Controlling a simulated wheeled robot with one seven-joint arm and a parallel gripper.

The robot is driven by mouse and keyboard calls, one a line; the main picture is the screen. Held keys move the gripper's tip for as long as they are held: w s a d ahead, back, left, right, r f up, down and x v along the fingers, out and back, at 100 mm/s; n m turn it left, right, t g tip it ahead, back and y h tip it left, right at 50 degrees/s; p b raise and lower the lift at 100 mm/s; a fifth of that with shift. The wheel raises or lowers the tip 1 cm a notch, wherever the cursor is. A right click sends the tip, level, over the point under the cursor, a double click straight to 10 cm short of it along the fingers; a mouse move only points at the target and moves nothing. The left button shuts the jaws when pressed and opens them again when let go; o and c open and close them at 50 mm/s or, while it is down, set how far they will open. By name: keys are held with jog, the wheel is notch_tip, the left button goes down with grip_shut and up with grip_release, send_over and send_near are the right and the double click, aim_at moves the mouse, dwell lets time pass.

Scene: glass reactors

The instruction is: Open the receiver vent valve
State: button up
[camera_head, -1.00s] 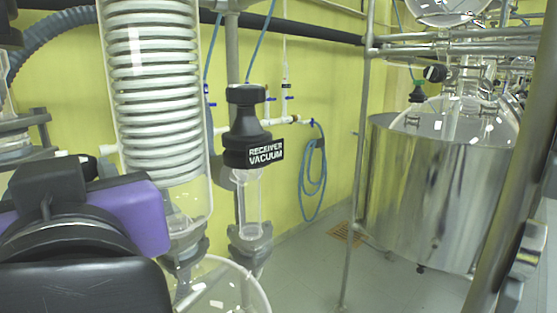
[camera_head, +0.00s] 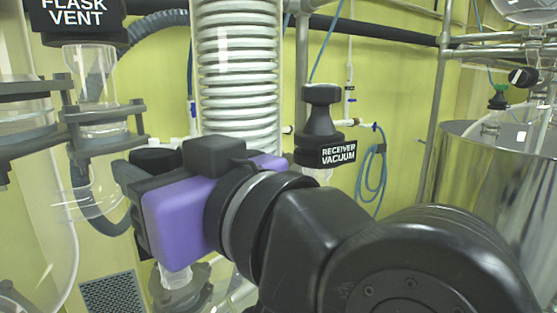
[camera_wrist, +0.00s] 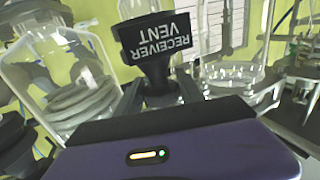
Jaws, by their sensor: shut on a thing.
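The receiver vent valve (camera_wrist: 157,45) is a black knob with a white "RECEIVER VENT" label, upside down in the wrist view. My gripper (camera_wrist: 159,92) has a dark finger on each side of the valve's narrow stem, below the label, and is shut on it. In the head view my gripper (camera_head: 128,180) points left at lower centre-left. Its purple body hides most of what it holds, and I cannot clearly make out the valve there.
The receiver vacuum valve (camera_head: 321,130) stands right of my gripper. The flask vent valve (camera_head: 78,14) is at upper left. A glass coil condenser (camera_head: 239,75) rises behind my gripper. A steel vessel (camera_head: 490,170) stands right. Glassware crowds my gripper closely.

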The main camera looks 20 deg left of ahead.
jog(key=o, duration=1.1)
jog(key=b+v, duration=0.2)
jog(key=v, duration=0.5)
jog(key=shift+s+d, duration=0.15)
jog(key=shift+d, duration=0.2)
jog(key=shift+d, duration=0.1)
